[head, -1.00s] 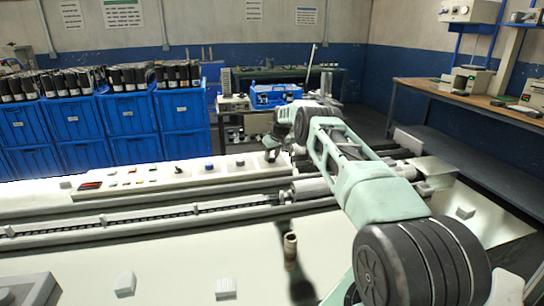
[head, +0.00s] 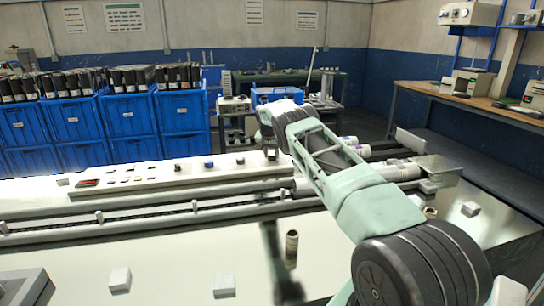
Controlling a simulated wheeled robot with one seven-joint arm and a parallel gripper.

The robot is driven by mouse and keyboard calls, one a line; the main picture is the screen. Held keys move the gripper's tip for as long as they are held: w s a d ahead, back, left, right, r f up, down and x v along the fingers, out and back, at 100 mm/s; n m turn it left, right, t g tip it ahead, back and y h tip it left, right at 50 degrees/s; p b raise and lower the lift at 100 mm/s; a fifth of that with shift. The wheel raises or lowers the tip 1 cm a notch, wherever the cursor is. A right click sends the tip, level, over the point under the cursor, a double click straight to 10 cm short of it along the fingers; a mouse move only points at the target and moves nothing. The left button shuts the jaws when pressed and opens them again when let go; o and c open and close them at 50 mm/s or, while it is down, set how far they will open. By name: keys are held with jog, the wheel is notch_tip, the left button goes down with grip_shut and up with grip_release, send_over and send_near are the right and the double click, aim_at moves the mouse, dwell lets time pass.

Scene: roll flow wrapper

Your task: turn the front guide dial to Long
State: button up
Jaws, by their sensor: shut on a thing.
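The control panel (head: 148,183) is a long pale strip on the machine's far side, with coloured buttons at its left. A dark knob (head: 177,168), a blue knob (head: 208,163) and a small pale knob (head: 240,160) stand along it. My gripper (head: 271,155) points down at the panel's right end and is shut on a dial there. The fingers mostly hide that dial, so its pointer cannot be seen. The labels, including any Long mark, are too small to read.
My arm reaches over the machine's right side, above the rollers (head: 400,172). A conveyor channel (head: 150,215) runs in front of the panel. Blue crates (head: 130,115) line the back.

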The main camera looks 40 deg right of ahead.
jog(key=shift+m, duration=0.6)
jog(key=shift+m+g, duration=0.4)
jog(key=shift+m, duration=0.1)
jog(key=o, duration=1)
jog(key=shift+c, duration=0.2)
jog(key=shift+v, duration=0.85)
jog(key=b+v, duration=0.2)
jog(key=v, duration=1.3)
jog(key=shift+a+r, duration=0.25)
